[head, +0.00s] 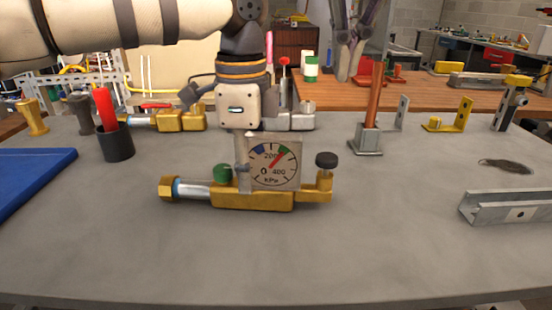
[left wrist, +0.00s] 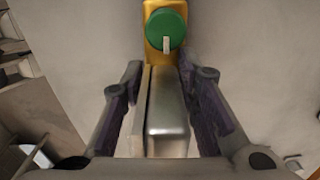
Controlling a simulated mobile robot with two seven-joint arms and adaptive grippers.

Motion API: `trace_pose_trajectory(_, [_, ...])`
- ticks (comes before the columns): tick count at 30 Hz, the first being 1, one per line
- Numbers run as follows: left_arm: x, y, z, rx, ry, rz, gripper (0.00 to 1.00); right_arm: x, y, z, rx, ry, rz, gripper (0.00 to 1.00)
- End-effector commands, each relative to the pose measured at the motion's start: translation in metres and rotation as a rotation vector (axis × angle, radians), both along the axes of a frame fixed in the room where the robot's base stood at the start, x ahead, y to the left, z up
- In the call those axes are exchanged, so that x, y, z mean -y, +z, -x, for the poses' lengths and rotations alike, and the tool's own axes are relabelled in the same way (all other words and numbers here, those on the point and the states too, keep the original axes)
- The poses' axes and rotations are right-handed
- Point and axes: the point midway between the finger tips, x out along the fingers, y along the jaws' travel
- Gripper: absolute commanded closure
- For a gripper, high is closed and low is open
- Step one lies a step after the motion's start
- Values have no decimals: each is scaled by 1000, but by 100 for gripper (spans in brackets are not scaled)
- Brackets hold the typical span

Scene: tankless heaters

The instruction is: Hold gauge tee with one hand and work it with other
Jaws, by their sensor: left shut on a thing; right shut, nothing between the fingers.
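The gauge tee (head: 252,200) lies on the grey bench, with a brass body, a square-faced dial marked kPa, a green knob (head: 222,173), a black knob (head: 327,160) and a brass hex end at left. The dial's red needle points up and right. My left gripper (head: 243,162) comes down from above and is shut on the gauge tee at its gauge; the dial partly hides the fingers. In the left wrist view, a grey metal block (left wrist: 168,125) sits between the fingers, with the green knob (left wrist: 165,30) beyond. My right gripper (head: 346,68) is shut and empty, raised behind the bench items.
A dark cup (head: 116,143) with a red-handled tool stands at left, near a blue tray (head: 28,176). A copper pipe on a metal base (head: 366,140) stands behind right. A metal channel (head: 510,208) lies at right. The bench front is clear.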

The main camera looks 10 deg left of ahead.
Motion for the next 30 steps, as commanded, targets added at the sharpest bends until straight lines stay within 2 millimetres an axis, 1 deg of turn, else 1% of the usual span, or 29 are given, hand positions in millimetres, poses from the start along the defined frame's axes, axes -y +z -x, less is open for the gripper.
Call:
trace_pose_trajectory(1, [0, 0, 0, 0, 0, 0, 69, 0, 0, 0, 0, 0, 0, 100])
trace_pose_trajectory(2, [0, 0, 0, 0, 0, 0, 63, 0, 0, 0, 0, 0, 0, 100])
trace_pose_trajectory(3, [0, 0, 0, 0, 0, 0, 54, 0, 0, 0, 0, 0, 0, 100])
trace_pose_trajectory(4, [0, 0, 0, 0, 0, 0, 48, 0, 0, 0, 0, 0, 0, 100])
trace_pose_trajectory(12, [0, 0, 0, 0, 0, 0, 48, 0, 0, 0, 0, 0, 0, 100])
trace_pose_trajectory(14, [0, 4, 0, 1, 0, 0, 48, 0, 0, 0, 0, 0, 0, 100])
trace_pose_trajectory(17, [1, 21, -1, 4, 1, 1, 48, 0, 0, 0, 0, 0, 0, 100])
trace_pose_trajectory(21, [1, 60, -1, 6, 2, 2, 48, 0, 0, 0, 0, 0, 0, 100])
trace_pose_trajectory(24, [1, 85, -1, 5, 1, 1, 48, 0, 0, 0, 0, 0, 0, 100])
trace_pose_trajectory(27, [1, 105, 0, 3, 1, 1, 48, 0, 0, 0, 0, 0, 0, 100])
trace_pose_trajectory(30, [0, 116, -1, 2, 0, 0, 48, 0, 0, 0, 0, 0, 1, 100])
